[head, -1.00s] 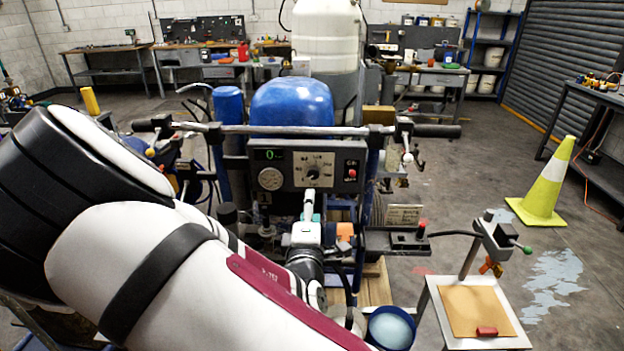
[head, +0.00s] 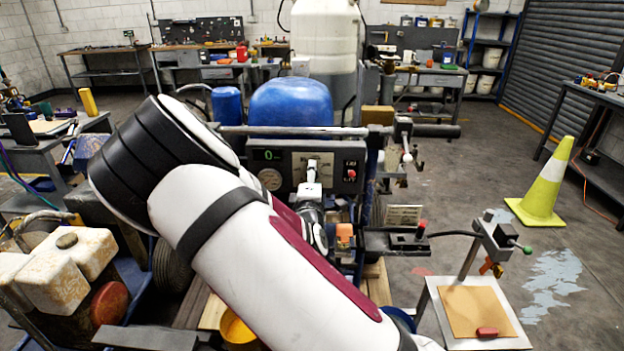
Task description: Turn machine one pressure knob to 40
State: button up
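Machine one's control panel (head: 283,158) faces me in the middle of the head view. It carries a green digital display (head: 266,155) reading 0, a round gauge (head: 270,179) and a dial plate with the pressure knob (head: 312,162). The knob is mostly hidden behind my gripper; only the upper part of its dial shows. My gripper (head: 311,178) is right in front of the knob, pointing at the panel. I cannot tell whether its fingers touch the knob or whether they are open or shut.
A handlebar (head: 270,130) crosses above the panel. A yellow cone (head: 544,185) stands on the floor farther right. A white jug (head: 75,265) is at left.

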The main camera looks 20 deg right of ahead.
grip_shut()
jog(key=shift+m, duration=0.3)
jog(key=shift+m+p, duration=1.05)
jog(key=shift+m, duration=3.45)
grip_release()
